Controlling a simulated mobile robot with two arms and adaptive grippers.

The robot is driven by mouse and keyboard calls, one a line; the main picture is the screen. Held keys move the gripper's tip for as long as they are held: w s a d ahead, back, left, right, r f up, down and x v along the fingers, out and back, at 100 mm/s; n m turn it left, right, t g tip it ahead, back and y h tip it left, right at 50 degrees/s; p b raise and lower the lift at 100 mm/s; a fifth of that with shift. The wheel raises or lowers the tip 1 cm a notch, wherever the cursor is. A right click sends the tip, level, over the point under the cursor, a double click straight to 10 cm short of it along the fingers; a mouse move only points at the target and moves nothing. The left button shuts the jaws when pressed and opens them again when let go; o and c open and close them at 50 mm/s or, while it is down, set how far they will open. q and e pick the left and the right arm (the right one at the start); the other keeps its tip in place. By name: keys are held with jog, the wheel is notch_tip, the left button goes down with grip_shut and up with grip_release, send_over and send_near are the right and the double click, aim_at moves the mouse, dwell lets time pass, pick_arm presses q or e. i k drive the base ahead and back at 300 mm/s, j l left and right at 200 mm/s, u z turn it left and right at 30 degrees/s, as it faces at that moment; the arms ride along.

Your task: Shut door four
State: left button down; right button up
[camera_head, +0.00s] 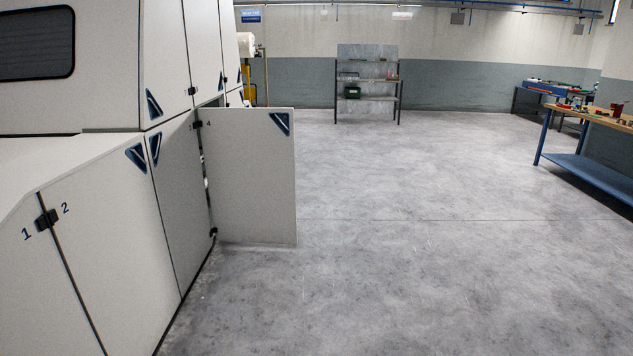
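Door four (250,180) is a pale panel marked "4" near its hinge edge, with a dark blue triangular handle (280,123) at its upper free corner. It stands open, sticking out to the right from the white machine (85,160) on the left. A dark gap with hinges shows along its left edge. The doors marked 1 (22,285) and 2 (110,240) are nearer and look shut. Behind them, another lower panel (180,205) with a triangular handle also looks shut. Neither of my grippers is in view.
The grey concrete floor (400,260) is clear in front of and to the right of the open door. A metal shelf rack (368,98) stands at the back wall. Workbenches with blue legs (590,170) stand at the right.

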aim_at(248, 153)
jog(key=i, duration=3.5)
jog(key=i+z, duration=0.15)
jog(key=i, duration=0.3)
jog(key=i+j+z, duration=0.15)
jog(key=i, duration=0.25)
jog(key=i+j+z, duration=0.15)
jog(key=i, duration=0.25)
